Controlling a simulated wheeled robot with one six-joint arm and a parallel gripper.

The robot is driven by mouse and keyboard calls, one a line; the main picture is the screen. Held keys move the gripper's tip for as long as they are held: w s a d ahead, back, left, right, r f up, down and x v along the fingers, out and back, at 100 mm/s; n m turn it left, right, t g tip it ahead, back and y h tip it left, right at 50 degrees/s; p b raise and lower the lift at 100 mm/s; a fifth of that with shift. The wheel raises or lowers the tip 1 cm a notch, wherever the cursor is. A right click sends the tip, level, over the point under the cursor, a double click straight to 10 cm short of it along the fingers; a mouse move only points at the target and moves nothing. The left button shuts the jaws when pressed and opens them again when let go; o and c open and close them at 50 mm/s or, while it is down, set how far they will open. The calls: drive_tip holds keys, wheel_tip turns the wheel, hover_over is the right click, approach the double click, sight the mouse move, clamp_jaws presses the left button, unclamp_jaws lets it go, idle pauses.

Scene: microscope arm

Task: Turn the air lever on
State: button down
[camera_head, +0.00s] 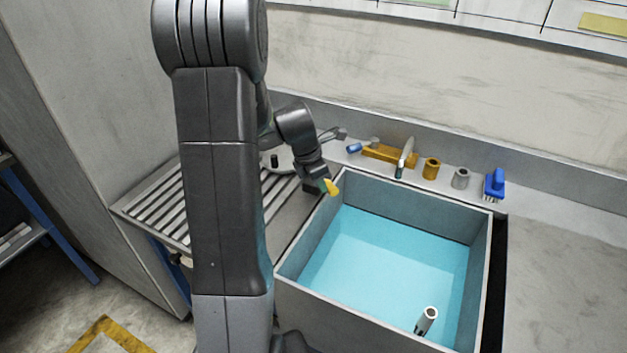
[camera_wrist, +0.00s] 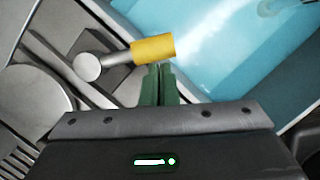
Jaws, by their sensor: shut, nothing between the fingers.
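The air lever (camera_wrist: 153,48) has a yellow grip on a short grey arm. The arm comes from a round grey pivot (camera_wrist: 87,66) on a block beside the water-filled sink. In the head view the yellow grip (camera_head: 332,187) shows at the sink's left rim. My gripper (camera_wrist: 159,68) has green fingers, shut together and empty. Their tips are right at the near edge of the yellow grip; I cannot tell whether they touch it. In the head view my wrist (camera_head: 313,172) is just left of the grip, and the fingers are hidden.
The sink (camera_head: 482,275) holds blue water and a grey tube (camera_head: 427,319). A slatted drainboard (camera_head: 150,210) lies to the left. Along the back ledge are an orange faucet base (camera_head: 380,153), a yellow cylinder (camera_head: 431,168), a grey cylinder (camera_head: 460,178) and a blue brush (camera_head: 494,183).

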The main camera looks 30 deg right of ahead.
drive_tip(key=shift+s+d+p, duration=0.2)
drive_tip(key=shift+d+p, duration=0.15)
drive_tip(key=shift+d, duration=0.55)
